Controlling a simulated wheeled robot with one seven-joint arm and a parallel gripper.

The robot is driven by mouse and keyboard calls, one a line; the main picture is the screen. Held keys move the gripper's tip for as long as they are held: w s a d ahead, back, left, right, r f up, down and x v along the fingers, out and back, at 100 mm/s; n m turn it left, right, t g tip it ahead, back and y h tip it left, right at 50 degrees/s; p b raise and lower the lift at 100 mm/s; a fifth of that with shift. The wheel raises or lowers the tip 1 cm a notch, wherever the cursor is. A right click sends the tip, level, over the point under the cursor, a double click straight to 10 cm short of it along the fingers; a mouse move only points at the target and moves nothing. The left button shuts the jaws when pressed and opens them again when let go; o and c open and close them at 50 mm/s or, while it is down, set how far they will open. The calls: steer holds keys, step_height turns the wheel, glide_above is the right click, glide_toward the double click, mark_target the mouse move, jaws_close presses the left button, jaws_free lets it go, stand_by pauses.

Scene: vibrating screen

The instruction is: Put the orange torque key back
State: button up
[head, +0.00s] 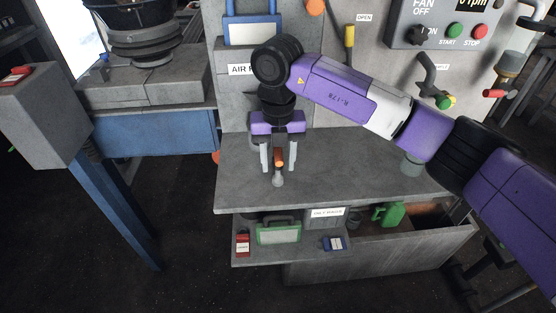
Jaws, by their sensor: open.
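My gripper (278,164) points down over the grey bench top (345,175), near its front left part. Its two fingers are apart. A small thing with an orange part (279,157) and a grey rounded end shows between the fingers; it looks like the orange torque key. I cannot tell whether it touches the fingers or the bench. My gripper's body hides what is behind it. No holder for the key can be made out clearly.
A control panel (440,25) with green and red buttons is at the upper right. A grey cylinder (411,164) stands on the bench. Below, a shelf holds a green-framed case (278,233), a red item (243,243) and a blue item (334,243). An open drawer (385,252) juts out.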

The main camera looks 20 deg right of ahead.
step_height(320, 180, up, 12)
steer(key=shift+r+b, duration=0.1)
steer(key=shift+b, duration=0.8)
